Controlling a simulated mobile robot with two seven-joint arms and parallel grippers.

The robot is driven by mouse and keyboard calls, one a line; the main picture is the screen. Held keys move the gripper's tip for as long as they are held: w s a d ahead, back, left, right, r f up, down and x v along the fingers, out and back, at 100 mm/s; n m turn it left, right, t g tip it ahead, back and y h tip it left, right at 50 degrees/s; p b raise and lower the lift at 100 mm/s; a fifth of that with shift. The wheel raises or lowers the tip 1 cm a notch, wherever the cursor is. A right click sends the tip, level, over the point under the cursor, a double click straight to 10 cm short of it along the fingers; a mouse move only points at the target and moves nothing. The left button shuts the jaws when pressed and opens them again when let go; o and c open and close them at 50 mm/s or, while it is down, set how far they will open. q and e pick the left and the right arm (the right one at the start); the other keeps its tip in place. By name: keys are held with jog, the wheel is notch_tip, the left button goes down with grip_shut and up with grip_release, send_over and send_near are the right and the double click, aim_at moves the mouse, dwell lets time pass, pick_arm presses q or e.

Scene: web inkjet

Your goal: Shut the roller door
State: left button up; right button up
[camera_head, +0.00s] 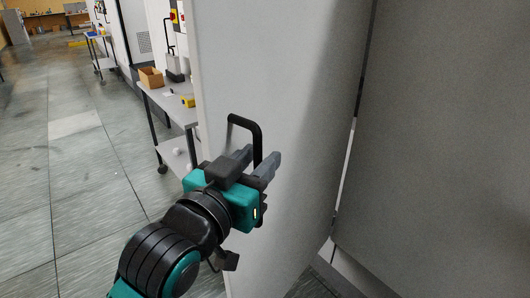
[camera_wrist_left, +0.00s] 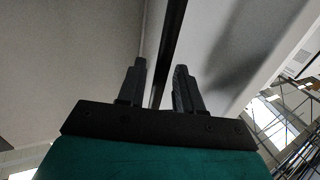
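The roller door is a tall, light grey panel (camera_head: 285,80) that fills the middle of the head view. It stands ajar, with a narrow gap along its right edge beside another large grey panel (camera_head: 450,150). A black bar handle (camera_head: 245,121) is fixed to the door face. My left gripper (camera_head: 260,156) is at the handle, one finger on either side of it. In the left wrist view, the handle bar (camera_wrist_left: 171,40) runs between the fingers (camera_wrist_left: 160,66), with space visible beside it, so the gripper looks open around it. My right gripper is out of view.
A grey trolley (camera_head: 172,108) with a cardboard box (camera_head: 151,77) and a yellow item (camera_head: 188,101) stands left of the door. A second trolley (camera_head: 97,42) is farther back. The tiled floor (camera_head: 60,190) at left is clear.

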pick_arm(q)
jog(key=shift+w+d, duration=0.15)
jog(key=shift+w, duration=0.05)
grip_shut()
dwell(0.3)
dwell(0.3)
